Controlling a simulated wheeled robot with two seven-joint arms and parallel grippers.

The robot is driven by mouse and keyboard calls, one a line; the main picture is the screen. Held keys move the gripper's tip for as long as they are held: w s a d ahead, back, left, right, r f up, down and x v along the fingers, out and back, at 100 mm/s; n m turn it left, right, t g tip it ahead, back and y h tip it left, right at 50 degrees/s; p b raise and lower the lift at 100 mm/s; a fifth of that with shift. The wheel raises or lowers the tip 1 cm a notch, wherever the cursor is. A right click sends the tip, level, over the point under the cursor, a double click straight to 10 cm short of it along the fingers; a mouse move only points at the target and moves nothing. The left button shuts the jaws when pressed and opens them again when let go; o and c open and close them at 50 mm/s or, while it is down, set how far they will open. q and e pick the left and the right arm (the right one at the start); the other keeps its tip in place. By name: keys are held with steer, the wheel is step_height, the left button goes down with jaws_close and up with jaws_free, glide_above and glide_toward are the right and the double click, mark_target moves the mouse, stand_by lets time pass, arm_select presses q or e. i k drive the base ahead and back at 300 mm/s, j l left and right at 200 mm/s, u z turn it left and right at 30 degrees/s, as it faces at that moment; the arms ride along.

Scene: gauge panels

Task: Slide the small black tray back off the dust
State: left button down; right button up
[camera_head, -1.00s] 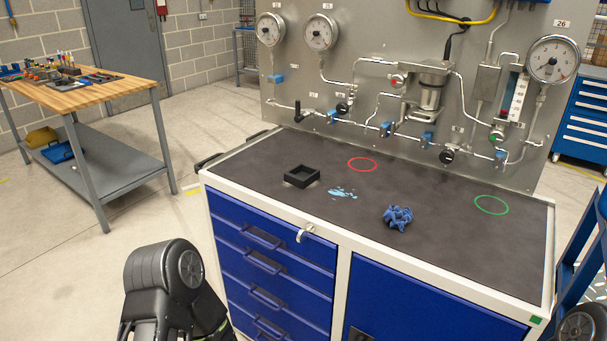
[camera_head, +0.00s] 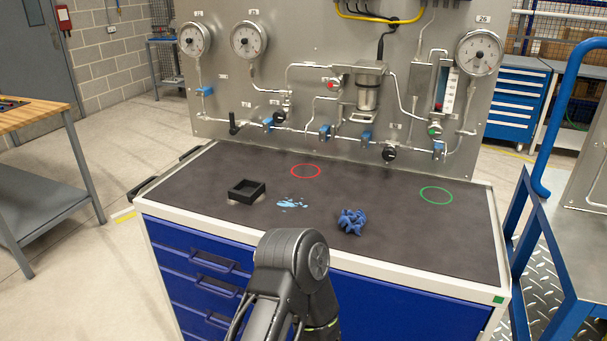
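The small black tray (camera_head: 256,194) is a square open box on the dark top of the blue cabinet, left of centre. Whether any dust lies under the tray is hidden. One of my black arm links rises at the bottom centre, in front of the cabinet. Neither of my grippers is in view.
A red ring (camera_head: 305,171) and a green ring (camera_head: 436,195) mark the worktop. The gauge panel (camera_head: 310,95) with pipes and valves stands along the back edge.

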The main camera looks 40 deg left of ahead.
mark_target(245, 191)
steer(key=k+j+z, duration=0.1)
steer(key=j+z, duration=0.15)
steer(key=j, duration=0.2)
steer(key=k+j+z, duration=0.2)
steer(key=j, duration=0.3)
steer(key=k+j+z, duration=0.1)
steer(key=j+z, duration=0.15)
steer(key=j, duration=0.2)
steer(key=k+j+z, duration=0.2)
steer(key=j, duration=0.2)
steer(key=k+j+z, duration=0.25)
steer(key=k+j, duration=0.25)
steer(key=j, duration=0.15)
steer(key=k+j, duration=0.25)
steer(key=j, duration=0.2)
steer(key=k+j, duration=0.3)
steer(key=i+j+z, duration=0.05)
steer(key=j, duration=0.05)
